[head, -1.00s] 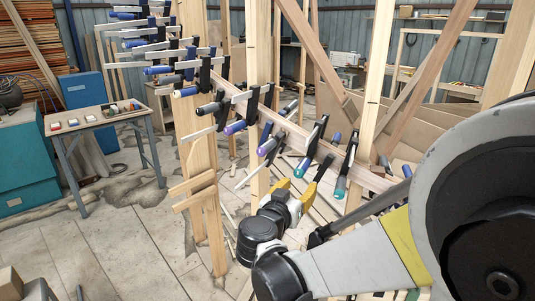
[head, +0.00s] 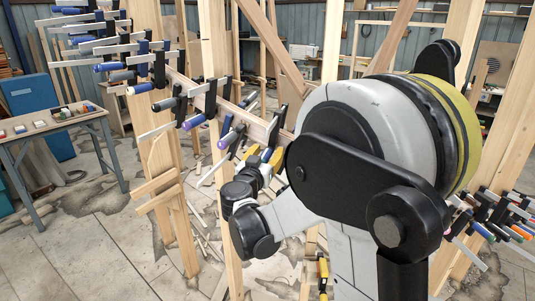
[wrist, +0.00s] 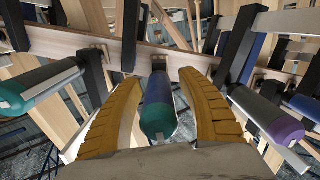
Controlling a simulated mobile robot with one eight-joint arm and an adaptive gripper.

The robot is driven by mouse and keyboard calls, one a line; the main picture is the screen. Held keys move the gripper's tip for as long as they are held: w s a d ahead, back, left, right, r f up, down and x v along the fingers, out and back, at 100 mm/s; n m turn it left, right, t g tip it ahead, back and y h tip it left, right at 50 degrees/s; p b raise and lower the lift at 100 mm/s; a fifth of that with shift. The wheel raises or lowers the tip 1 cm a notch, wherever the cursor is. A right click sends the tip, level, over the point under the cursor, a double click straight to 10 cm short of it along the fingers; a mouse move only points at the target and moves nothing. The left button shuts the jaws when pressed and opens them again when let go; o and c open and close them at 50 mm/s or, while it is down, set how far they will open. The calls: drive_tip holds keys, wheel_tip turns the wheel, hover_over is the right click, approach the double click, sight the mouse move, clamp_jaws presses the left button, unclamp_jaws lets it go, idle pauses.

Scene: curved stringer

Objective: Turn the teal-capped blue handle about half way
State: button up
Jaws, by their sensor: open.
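In the wrist view a blue handle with a teal cap (wrist: 158,112) points toward the camera, below a wooden rail. My gripper (wrist: 160,78) is open, with one yellow finger on each side of this handle. A gap shows between the handle and the fingers, so it does not look gripped. A second teal-capped handle (wrist: 38,88) lies to the left, outside the fingers. In the head view my gripper (head: 266,155) is at the rail, and my arm covers much of the area behind it.
A grey handle with a purple cap (wrist: 268,115) is close to the right finger. Black clamp bars (wrist: 130,35) stand around the handles. In the head view several more clamps (head: 140,70) line the curved rail to the left. A workbench (head: 55,120) stands at far left, with open floor before it.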

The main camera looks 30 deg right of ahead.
clamp_jaws()
drive_tip(key=shift+n, duration=0.4)
drive_tip(key=n, duration=0.3)
drive_tip(key=shift+n, duration=0.4)
drive_tip(key=n, duration=0.4)
drive_tip(key=shift+w+a+n+b, duration=0.1)
drive_tip(key=shift+n+b, duration=0.2)
drive_tip(key=shift+b, duration=0.1)
drive_tip(key=n, duration=0.4)
drive_tip(key=shift+f, duration=0.1)
drive_tip(key=n, duration=0.4)
drive_tip(key=shift+b, duration=0.3)
drive_tip(key=shift+n, duration=0.5)
